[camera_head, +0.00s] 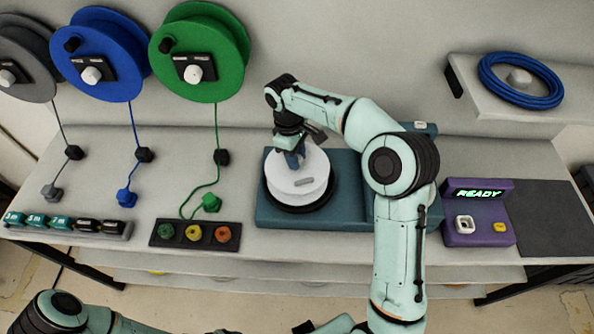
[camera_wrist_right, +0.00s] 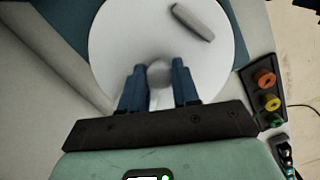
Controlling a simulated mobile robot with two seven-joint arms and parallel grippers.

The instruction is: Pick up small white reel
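The small white reel (camera_head: 297,184) sits on a black round base on a teal machine in the head view. In the right wrist view the reel (camera_wrist_right: 120,45) shows as a white disc with a round central knob (camera_wrist_right: 158,74) and a grey bar-shaped piece (camera_wrist_right: 193,22) near its edge. My right gripper (camera_head: 294,160) is over the reel's top. Its blue fingers (camera_wrist_right: 158,82) stand apart on either side of the knob; contact cannot be made out. My left arm shows at the bottom left of the head view, but its gripper fingers cannot be made out.
Grey, blue (camera_head: 100,58) and green (camera_head: 202,52) reels hang on the wall with cords. A black block (camera_head: 195,235) holds coloured rings. A purple box (camera_head: 477,212) reads READY. A blue coil (camera_head: 521,80) lies on a raised shelf at right. A dark mat (camera_head: 555,215) is clear.

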